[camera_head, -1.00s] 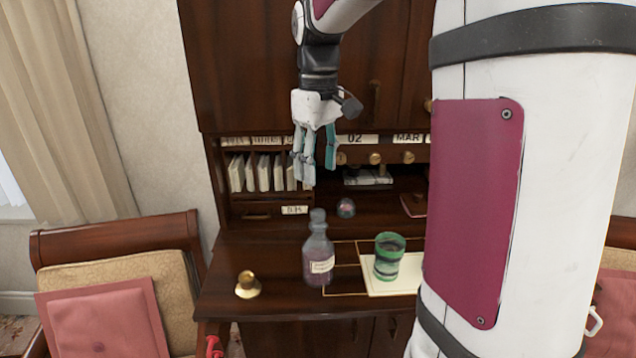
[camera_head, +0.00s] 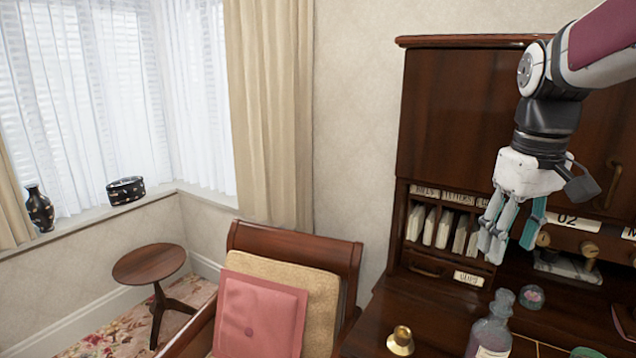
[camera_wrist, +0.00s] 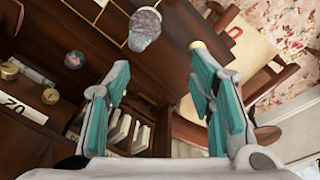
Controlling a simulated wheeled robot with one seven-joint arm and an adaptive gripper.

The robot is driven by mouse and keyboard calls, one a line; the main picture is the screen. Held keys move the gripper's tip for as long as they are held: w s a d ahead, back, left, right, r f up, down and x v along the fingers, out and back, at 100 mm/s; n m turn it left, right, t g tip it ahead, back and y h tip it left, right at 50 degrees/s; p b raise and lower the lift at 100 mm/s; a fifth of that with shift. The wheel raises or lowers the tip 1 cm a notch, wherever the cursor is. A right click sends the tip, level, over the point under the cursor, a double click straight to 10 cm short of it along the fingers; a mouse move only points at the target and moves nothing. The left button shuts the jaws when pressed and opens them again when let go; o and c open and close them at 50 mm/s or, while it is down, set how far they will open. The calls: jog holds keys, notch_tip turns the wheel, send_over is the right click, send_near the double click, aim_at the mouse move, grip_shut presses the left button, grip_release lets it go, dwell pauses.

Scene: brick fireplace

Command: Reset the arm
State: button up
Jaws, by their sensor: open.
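My gripper (camera_head: 513,232) hangs in front of the dark wooden desk at the right of the head view, fingers pointing down. Its fingers, with teal pads, are spread apart and nothing is between them; the wrist view shows the same open gripper (camera_wrist: 165,95). Below it, a glass bottle with a label (camera_head: 491,330) stands on the desk top, apart from the fingers. The bottle also shows in the wrist view (camera_wrist: 144,28). My arm reaches in from the upper right.
The desk's cabinet (camera_head: 470,120) and letter slots stand close behind my gripper. A brass piece (camera_head: 401,341) and a small glass ball (camera_head: 531,297) are on the desk. A cushioned chair (camera_head: 325,292), a round side table (camera_head: 150,264) and a window sill lie to the left.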

jog(key=s+a+f+m+t, duration=0.1)
jog(key=s+a+f+t, duration=0.1)
jog(key=s+a, duration=0.4)
jog(key=s+a+f+t+b, duration=0.1)
jog(key=s+a+f+t, duration=0.1)
jog(key=s+a, duration=0.3)
jog(key=shift+s+a+m+t, duration=0.4)
jog(key=shift+s, duration=0.85)
jog(key=shift+c, duration=0.6)
